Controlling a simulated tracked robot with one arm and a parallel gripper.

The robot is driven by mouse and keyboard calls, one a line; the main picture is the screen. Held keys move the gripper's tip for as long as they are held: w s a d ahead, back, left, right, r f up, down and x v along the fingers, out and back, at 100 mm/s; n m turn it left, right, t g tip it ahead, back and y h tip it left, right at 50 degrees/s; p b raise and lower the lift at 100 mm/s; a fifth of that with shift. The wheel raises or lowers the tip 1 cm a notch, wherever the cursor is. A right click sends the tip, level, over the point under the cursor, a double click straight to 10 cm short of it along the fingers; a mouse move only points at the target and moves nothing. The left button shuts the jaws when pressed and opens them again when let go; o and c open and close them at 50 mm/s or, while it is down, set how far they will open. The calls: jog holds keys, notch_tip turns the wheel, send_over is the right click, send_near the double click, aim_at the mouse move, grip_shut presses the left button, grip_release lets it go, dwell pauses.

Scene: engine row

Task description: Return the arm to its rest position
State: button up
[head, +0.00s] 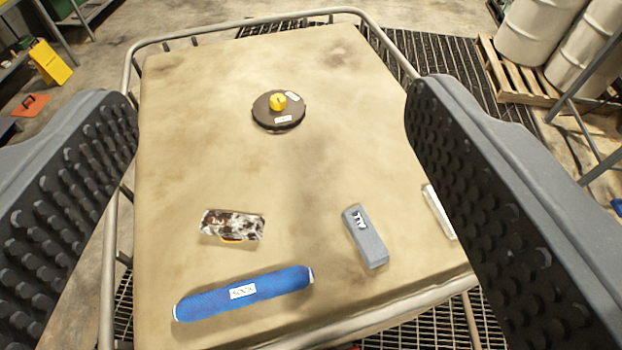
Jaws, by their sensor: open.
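My gripper (272,135) is open, with its two dark studded fingers wide apart at the left and right sides of the head view. Nothing is between the fingers close up. Below and ahead of it is a padded tan surface (215,130) in a metal rail frame. On it lie a blue roll (240,293) with a white label, a grey-blue block (365,236), a black, white and brown patterned packet (232,226) and a dark round disc (278,118) with a yellow knob. A white object (440,212) is partly hidden behind the right finger.
A metal rail (250,22) surrounds the tan surface. Dark floor grating (445,65) lies beyond it. Pale drums (532,30) stand on a wooden pallet (520,85) at the back right. A yellow floor sign (50,62) stands at the back left. The middle of the tan surface is clear.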

notch_tip(320, 180, down, 20)
jog(key=b, duration=2)
jog(key=shift+f, duration=0.25)
jog(key=shift+o, duration=0.5)
dwell(1.6)
